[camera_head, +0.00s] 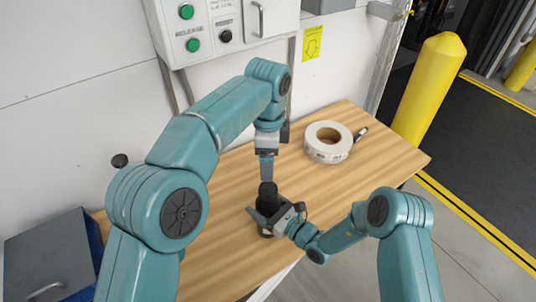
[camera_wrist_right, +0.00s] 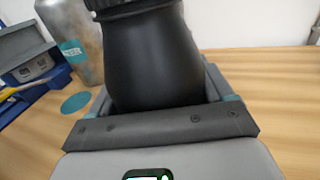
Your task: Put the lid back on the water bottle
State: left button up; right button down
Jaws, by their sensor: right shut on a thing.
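My right gripper (camera_head: 278,217) is shut around a black bottle (camera_head: 268,201) near the front of the wooden table. In the right wrist view the dark, rounded bottle body (camera_wrist_right: 155,60) stands between the jaws and narrows toward the top. A ribbed black piece, apparently the lid (camera_wrist_right: 125,6), sits at its top and is cut off by the frame edge. I cannot tell whether it is fully seated. My left gripper (camera_head: 267,178) points straight down just over the bottle's top. Its fingers show edge-on, so their opening is unclear.
A white tape roll (camera_head: 328,142) lies on the wooden table (camera_head: 375,160). In the right wrist view a scratched metal cylinder (camera_wrist_right: 72,35) and a teal disc (camera_wrist_right: 76,102) are behind the bottle. A blue toolbox (camera_head: 93,233) is at left.

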pick_arm(q)
jog(key=shift+r, duration=0.35)
pick_arm(e)
grip_release()
pick_arm(q)
notch_tip(320, 180, down, 3)
jog(key=b, duration=0.3)
pick_arm(e)
jog(key=v, duration=1.6)
jog(key=shift+s, duration=0.15)
pick_arm(q)
jog(key=shift+s+d, duration=0.1)
pick_arm(e)
jog(key=shift+d, duration=0.2)
